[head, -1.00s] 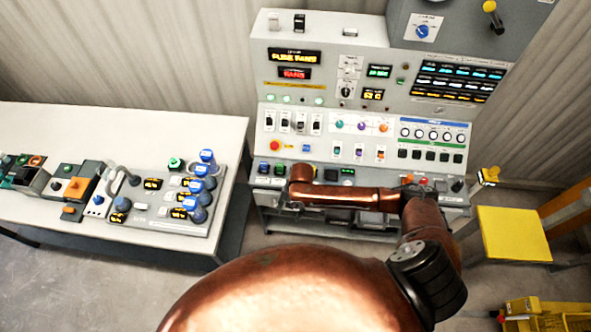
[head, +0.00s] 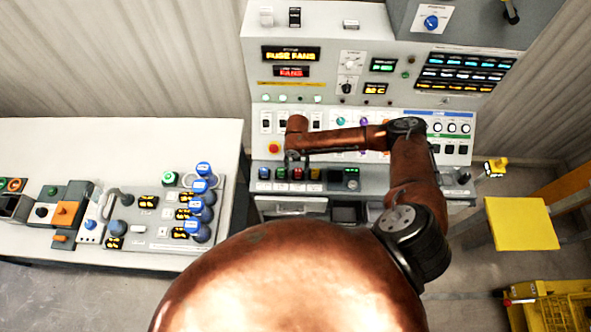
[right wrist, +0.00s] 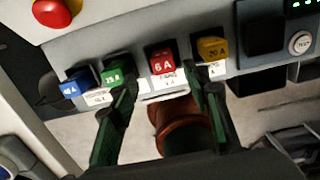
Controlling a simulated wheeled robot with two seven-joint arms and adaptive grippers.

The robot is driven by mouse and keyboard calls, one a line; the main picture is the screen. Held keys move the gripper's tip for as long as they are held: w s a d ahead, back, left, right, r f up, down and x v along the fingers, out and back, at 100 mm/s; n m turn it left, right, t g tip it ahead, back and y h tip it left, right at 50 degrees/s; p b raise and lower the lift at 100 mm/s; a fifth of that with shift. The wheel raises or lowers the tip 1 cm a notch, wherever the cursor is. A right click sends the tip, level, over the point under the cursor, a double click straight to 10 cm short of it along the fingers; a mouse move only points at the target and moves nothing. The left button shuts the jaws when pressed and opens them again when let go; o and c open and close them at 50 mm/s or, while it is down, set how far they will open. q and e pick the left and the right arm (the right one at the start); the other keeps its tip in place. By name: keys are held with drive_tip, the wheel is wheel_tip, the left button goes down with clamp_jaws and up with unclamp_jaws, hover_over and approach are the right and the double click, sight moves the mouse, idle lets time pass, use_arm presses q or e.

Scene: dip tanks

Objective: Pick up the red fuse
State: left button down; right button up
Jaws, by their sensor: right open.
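The red fuse (right wrist: 162,62), marked 6 A, sits in the fuse row on the console's lower ledge; it also shows in the head view (head: 298,174). In the right wrist view a green fuse (right wrist: 115,76) and a blue fuse (right wrist: 76,87) are to its left, and a yellow fuse (right wrist: 212,49) is to its right. My right gripper (right wrist: 162,82) is open and empty. Its fingers show on either side of the red fuse, the right one overlapping the gap before the yellow fuse. I cannot tell that they touch anything. My left gripper is out of view.
A red knob on a yellow base (right wrist: 57,12) stands above the fuse row. A round white button (right wrist: 299,42) is to the right. In the head view a white table (head: 200,134) with control boxes stands left of the console, and a yellow stool (head: 522,223) stands right.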

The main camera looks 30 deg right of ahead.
sight(298, 170)
drive_tip(key=shift+s+d+f, duration=0.15)
drive_tip(key=shift+s+f, duration=0.05)
drive_tip(key=shift+f, duration=0.6)
drive_tip(key=shift+w+d+f+p, duration=0.1)
drive_tip(key=shift+f+p, duration=0.2)
drive_tip(key=shift+f, duration=0.3)
drive_tip(key=shift+w+d+f+p, duration=0.1)
drive_tip(key=shift+f+p, duration=0.2)
drive_tip(key=shift+f, duration=1.25)
drive_tip(key=c, duration=0.8)
drive_tip(key=shift+c, duration=1.3)
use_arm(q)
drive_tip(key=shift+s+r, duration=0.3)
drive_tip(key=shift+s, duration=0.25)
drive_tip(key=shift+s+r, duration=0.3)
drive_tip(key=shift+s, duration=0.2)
use_arm(e)
clamp_jaws()
